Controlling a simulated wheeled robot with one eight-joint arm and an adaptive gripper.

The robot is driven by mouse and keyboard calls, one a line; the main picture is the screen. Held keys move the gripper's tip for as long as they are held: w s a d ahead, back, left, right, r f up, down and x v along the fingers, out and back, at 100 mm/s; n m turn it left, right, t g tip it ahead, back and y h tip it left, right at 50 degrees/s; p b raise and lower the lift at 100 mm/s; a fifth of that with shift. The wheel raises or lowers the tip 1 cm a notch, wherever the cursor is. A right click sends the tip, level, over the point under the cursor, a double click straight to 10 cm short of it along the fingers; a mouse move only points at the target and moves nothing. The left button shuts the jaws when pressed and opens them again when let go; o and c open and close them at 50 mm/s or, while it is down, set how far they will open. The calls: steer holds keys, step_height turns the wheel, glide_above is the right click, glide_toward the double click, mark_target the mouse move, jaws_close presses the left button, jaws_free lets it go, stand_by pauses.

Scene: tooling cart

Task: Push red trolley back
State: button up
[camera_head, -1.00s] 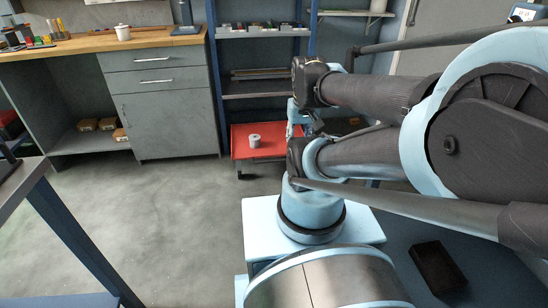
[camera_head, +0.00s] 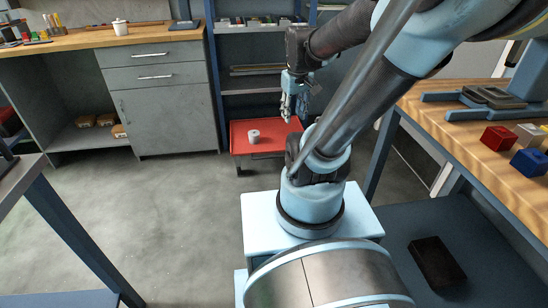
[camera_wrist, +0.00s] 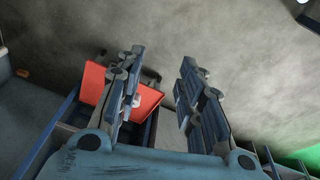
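The red trolley (camera_head: 264,158) is low on the floor in front of the blue shelf rack, with a grey cylindrical item (camera_head: 254,136) on its top. My gripper (camera_head: 287,114) is above the trolley's right part in the head view, and I cannot tell whether they touch there. In the wrist view the trolley (camera_wrist: 96,84) lies behind and to the left of my left finger, which hides part of it.
The blue shelf rack (camera_head: 216,100) stands behind the trolley. A grey cabinet (camera_head: 165,110) with a wooden top is to its left. A wooden workbench (camera_head: 440,110) with red and blue blocks is at the right. Open floor (camera_head: 150,210) lies in front of the cabinet.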

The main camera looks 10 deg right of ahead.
steer(key=w+f+n, duration=0.3)
steer(key=w, duration=0.7)
steer(key=w+f+n, duration=0.2)
steer(key=w+f, duration=0.1)
steer(key=w, duration=0.7)
steer(key=w+f+n, duration=0.3)
steer(key=w, duration=0.7)
steer(key=w+f+n, duration=0.3)
steer(key=w+f, duration=0.6)
steer(key=f, duration=0.3)
steer(key=w+f+n, duration=0.1)
steer(key=w+f, duration=0.1)
steer(key=f, duration=0.9)
steer(key=w+f+n, duration=0.1)
steer(key=w+f, duration=0.2)
steer(key=f, duration=0.9)
steer(key=w+d+f+n, duration=0.1)
steer(key=w+f+n, duration=0.1)
steer(key=f, duration=0.9)
steer(key=shift+w+f, duration=0.25)
steer(key=shift+w, duration=0.45)
jaws_close()
